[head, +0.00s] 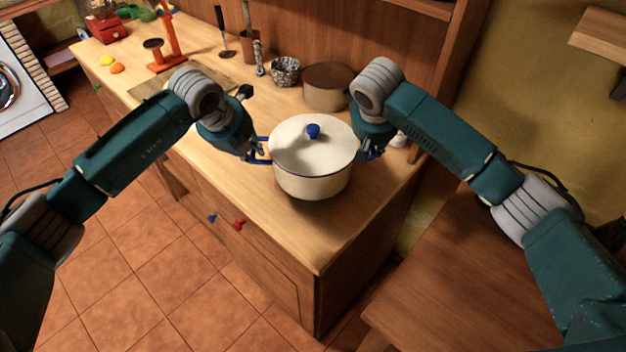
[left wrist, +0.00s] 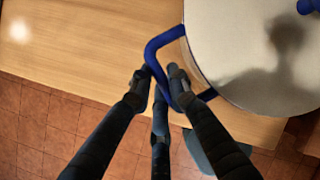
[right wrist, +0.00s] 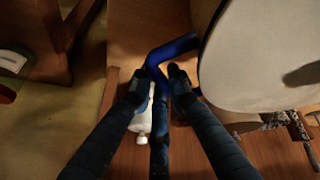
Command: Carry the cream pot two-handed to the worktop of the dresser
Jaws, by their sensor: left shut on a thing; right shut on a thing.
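The cream pot (head: 312,178) has a lid with a blue knob and two blue side handles. It is upright over the wooden worktop (head: 318,228) of the dresser, near its right end; I cannot tell whether its base touches the wood. My left gripper (head: 262,151) is shut on the left handle, and the left wrist view shows the blue bar (left wrist: 154,50) between the fingers. My right gripper (head: 369,153) is shut on the right handle; its blue bar (right wrist: 172,48) shows in the right wrist view.
Behind the pot stand a brown round pot (head: 327,88), a speckled cup (head: 286,71) and a utensil holder (head: 250,44). An orange scale-like stand (head: 168,45) is further left. A small white item (right wrist: 141,122) is near my right gripper. A lower wooden table (head: 450,275) is at right.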

